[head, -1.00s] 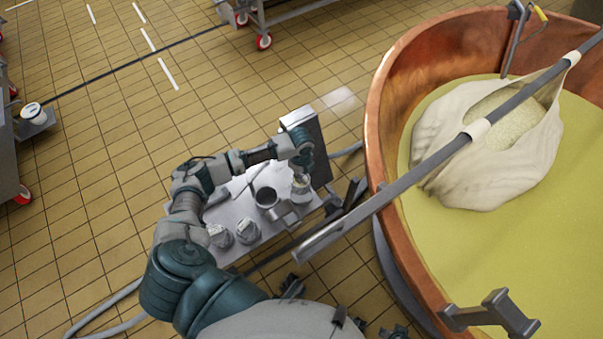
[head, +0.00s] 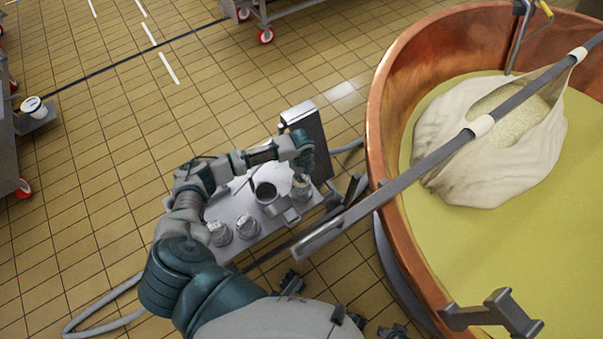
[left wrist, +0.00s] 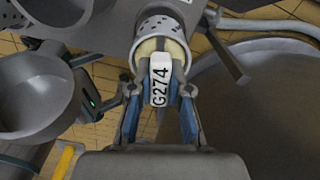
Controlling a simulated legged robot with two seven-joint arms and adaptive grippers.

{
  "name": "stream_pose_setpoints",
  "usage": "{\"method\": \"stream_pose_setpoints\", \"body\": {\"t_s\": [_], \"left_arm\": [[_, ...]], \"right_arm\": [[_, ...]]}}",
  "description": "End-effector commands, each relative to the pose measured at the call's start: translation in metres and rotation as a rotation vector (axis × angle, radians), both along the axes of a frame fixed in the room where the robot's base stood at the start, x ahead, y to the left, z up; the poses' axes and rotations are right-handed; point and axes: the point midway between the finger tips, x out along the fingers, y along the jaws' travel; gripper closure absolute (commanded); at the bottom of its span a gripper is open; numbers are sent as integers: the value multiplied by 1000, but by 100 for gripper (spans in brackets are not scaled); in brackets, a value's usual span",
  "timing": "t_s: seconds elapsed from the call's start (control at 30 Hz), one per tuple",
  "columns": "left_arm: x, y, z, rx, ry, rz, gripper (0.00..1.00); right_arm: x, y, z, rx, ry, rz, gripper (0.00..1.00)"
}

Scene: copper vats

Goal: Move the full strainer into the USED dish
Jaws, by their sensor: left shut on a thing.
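The strainer (left wrist: 160,32) is a light perforated cylinder with cream-coloured filling, at the top middle of the left wrist view. A white tag marked G274 (left wrist: 160,80) stands at its near side. My left gripper (left wrist: 160,88) is shut on the tag, its blue-padded fingers on either side. In the head view my left gripper (head: 303,168) is at the right end of a small grey work table (head: 215,205), just above the strainer (head: 301,188). I cannot tell whether the strainer touches the table. No USED lettering is readable. My right gripper is not in view.
A grey open cup (head: 265,193) stands left of the strainer. Two small pale containers (head: 234,230) stand at the table's near left. A grey upright box (head: 305,135) is behind. The copper vat (head: 378,120) and a long bar (head: 400,188) bound the right side.

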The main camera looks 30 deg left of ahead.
Motion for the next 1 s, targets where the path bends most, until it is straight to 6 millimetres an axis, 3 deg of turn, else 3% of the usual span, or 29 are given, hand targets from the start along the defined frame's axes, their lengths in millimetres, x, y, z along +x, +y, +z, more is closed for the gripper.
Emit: {"method": "stream_pose_setpoints", "body": {"t_s": [1.0], "left_arm": [[0,0,-30,-1,-1,0,100]], "right_arm": [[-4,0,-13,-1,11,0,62]]}}
